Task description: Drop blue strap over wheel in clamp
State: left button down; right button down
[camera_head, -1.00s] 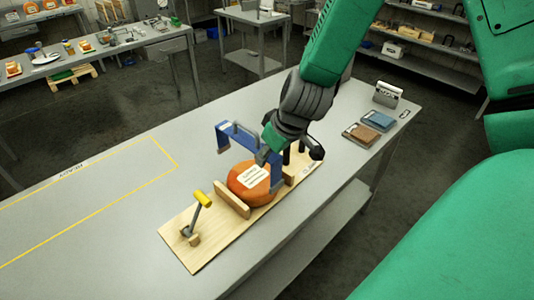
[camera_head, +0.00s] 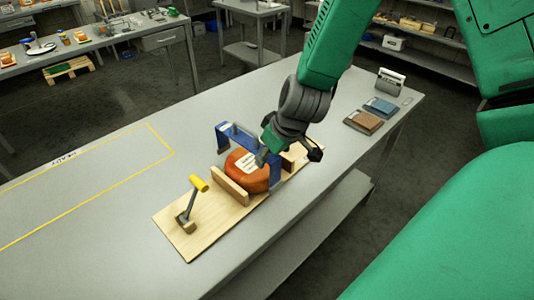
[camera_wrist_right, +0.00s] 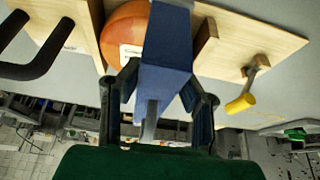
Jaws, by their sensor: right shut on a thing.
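The blue strap (camera_head: 275,174) is a stiff U-shaped band with a grey handle on top. Its two legs hang on opposite sides of the orange cheese wheel (camera_head: 250,178), which has a white label. The wheel sits on a wooden board (camera_head: 185,238) beside a wooden clamp block (camera_head: 229,187). My right gripper (camera_head: 262,154) is shut on the strap's handle above the wheel. In the right wrist view, the gripper's fingers (camera_wrist_right: 155,97) flank the handle, and the strap (camera_wrist_right: 167,45) crosses the wheel. I cannot tell whether the strap touches the wheel. My left gripper is not in view.
A yellow-tipped lever (camera_head: 198,184) stands at the board's near end. A brown pad (camera_head: 363,122), a blue pad (camera_head: 381,106) and a grey holder (camera_head: 390,80) lie at the table's right. A yellow-outlined area (camera_head: 90,180) on the left is empty.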

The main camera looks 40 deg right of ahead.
aim_at(263, 176)
jog(key=shift+f+b, duration=1.3)
jog(key=shift+f, duration=1.1)
jog(key=c, duration=1)
grip_release()
jog(key=shift+c, duration=0.2)
jog(key=shift+r, duration=0.1)
jog(key=shift+s+r, duration=0.1)
jog(key=shift+r, duration=0.1)
jog(key=v, duration=1.1)
jog(key=shift+r, duration=0.15)
